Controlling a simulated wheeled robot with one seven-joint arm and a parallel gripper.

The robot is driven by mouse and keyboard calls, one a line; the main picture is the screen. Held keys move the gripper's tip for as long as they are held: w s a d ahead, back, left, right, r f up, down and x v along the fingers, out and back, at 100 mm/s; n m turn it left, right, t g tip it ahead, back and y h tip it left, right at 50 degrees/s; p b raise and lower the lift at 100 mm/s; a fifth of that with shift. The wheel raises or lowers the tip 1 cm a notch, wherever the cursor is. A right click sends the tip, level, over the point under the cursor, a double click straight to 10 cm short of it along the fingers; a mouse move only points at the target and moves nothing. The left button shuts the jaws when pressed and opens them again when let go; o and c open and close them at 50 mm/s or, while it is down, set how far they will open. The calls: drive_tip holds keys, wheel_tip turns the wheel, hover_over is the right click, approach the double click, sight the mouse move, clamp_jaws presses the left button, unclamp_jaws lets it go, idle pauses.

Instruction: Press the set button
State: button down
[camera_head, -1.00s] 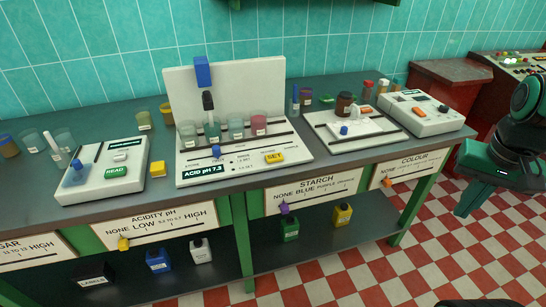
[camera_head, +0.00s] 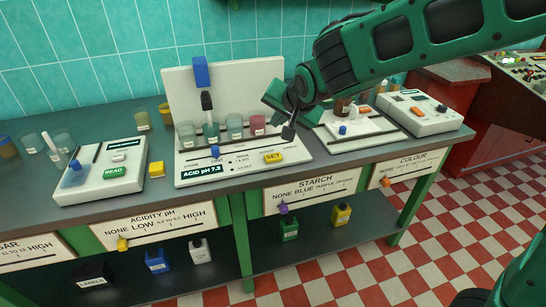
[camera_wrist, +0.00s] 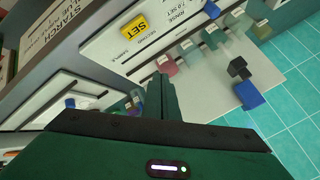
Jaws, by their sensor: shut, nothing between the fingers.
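The yellow SET button (camera_head: 274,157) sits at the right front of the white acid pH meter (camera_head: 225,172), whose display reads "ACID pH 7.3". The button also shows in the wrist view (camera_wrist: 134,26), upper left of my fingers. My gripper (camera_head: 289,133) is shut and empty. In the head view its dark fingertips are a little above and to the right of the button, apart from it. In the wrist view the shut fingers (camera_wrist: 160,95) point toward the meter's base. The button face is not covered in either view.
Several small beakers, one with pink liquid (camera_head: 257,124), stand on the meter behind the button. A blue block (camera_head: 201,72) sits high on its back panel. To the left is a device with a green READ button (camera_head: 115,173). A white tray (camera_head: 345,132) lies to the right.

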sight(275, 159)
drive_tip(key=shift+a, duration=0.3)
drive_tip(key=shift+f, duration=4.35)
drive_tip(key=shift+f, duration=0.15)
drive_tip(key=shift+f, duration=0.25)
drive_tip(key=shift+f, duration=0.45)
drive_tip(key=shift+r, duration=0.9)
